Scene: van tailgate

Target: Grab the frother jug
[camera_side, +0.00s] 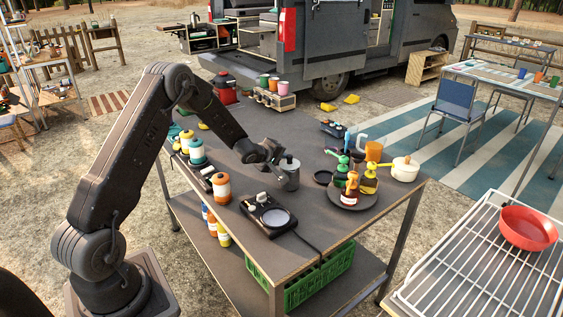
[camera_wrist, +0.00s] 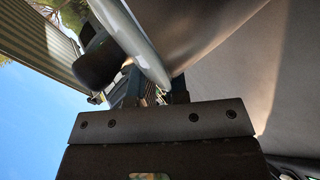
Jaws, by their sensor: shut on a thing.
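The frother jug (camera_side: 290,174) is a dark grey metal pot with a knob on top, near the middle of the table (camera_side: 330,222). My gripper (camera_side: 276,160) is at its left side, shut on it. The jug looks upright; I cannot tell whether its base touches the table. In the wrist view, the jug's grey body (camera_wrist: 215,30) fills the top right, with a pale rim and a dark knob (camera_wrist: 98,62) beside it. My gripper's fingers (camera_wrist: 152,88) reach to the jug, and their tips are partly hidden.
A black burner or scale (camera_side: 268,215) lies in front of the jug. A round tray (camera_side: 350,201) with bottles is to the right, by a white pot (camera_side: 405,170) and an orange cup (camera_side: 374,151). Several canisters (camera_side: 221,188) line the left edge.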

